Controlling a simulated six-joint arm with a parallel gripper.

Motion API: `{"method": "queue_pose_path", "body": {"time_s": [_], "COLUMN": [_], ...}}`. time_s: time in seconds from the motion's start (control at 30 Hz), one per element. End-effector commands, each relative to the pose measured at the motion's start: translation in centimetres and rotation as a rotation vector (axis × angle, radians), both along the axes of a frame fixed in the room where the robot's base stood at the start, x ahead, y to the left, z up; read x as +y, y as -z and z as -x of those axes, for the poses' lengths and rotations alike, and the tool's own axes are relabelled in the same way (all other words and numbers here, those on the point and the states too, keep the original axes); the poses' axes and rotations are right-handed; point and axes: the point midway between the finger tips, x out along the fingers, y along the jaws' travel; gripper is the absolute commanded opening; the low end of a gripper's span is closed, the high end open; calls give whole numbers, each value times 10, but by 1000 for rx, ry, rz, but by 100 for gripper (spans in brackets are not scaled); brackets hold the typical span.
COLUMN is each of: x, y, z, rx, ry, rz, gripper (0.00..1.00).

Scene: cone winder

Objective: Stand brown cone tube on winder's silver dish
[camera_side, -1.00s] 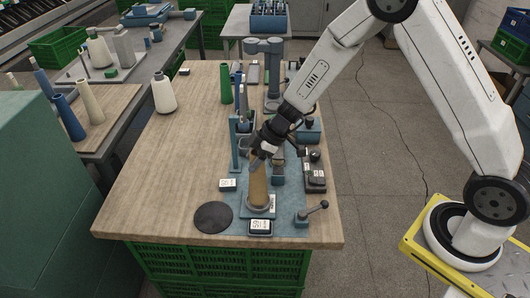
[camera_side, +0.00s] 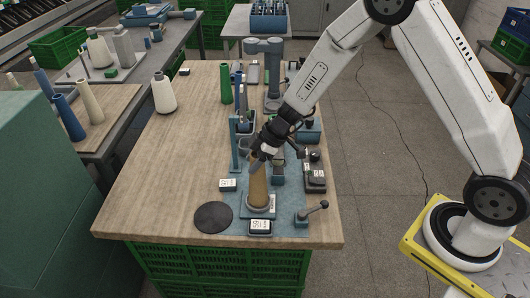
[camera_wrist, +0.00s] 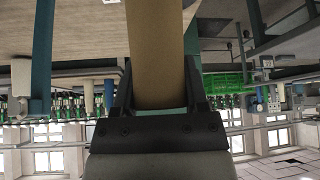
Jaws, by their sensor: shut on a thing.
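The brown cone tube (camera_side: 258,188) stands close to upright at the front of the blue winder (camera_side: 236,222) in the side view. Its wide lower end is at the silver dish (camera_side: 258,207), whose rim shows around the tube's foot. I cannot tell whether the tube is fully seated. My gripper (camera_side: 259,160) is shut on the tube's upper end. In the wrist view the brown tube (camera_wrist: 158,50) lies between the two dark fingers of my gripper (camera_wrist: 158,92). The tube hides most of the dish.
A black round pad (camera_side: 213,217) lies left of the winder. A lever with a black knob (camera_side: 314,211) stands at its right front. A green cone (camera_side: 226,84) and a white yarn cone (camera_side: 163,94) stand farther back. The table's left middle is clear.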

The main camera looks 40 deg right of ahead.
Motion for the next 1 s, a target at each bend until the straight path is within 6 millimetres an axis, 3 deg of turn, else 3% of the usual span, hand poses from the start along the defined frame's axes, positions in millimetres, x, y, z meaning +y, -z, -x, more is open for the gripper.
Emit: {"method": "queue_pose_path", "body": {"time_s": [1.0], "x": [0], "y": [10], "z": [0], "rx": [0], "ry": [0], "rz": [0], "gripper": [5]}}
